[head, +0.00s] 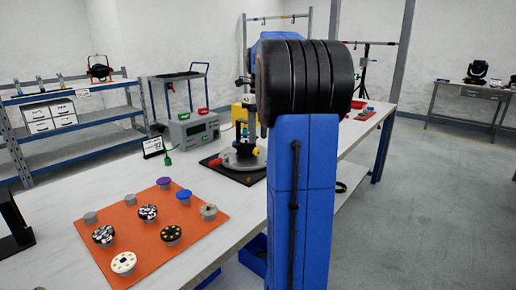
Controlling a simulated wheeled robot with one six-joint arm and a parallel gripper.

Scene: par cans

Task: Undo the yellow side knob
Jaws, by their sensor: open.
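A grey round-based device (240,158) stands on a black mat (241,177) on the white workbench, just left of my arm. A small yellow knob (258,151) shows on the right side of its base, close to the edge of my arm. A red knob (215,162) sticks out on its left side. The upper part of the device is partly hidden by my blue and black arm. I cannot make out my gripper; my own arm covers that area. Whether anything touches the yellow knob cannot be seen.
An orange mat (187,235) holds several round knobs and discs at the front left. A grey instrument box (194,130) and a small sign (153,147) stand behind it. My arm blocks the middle of the view. Open floor (430,200) lies to the right.

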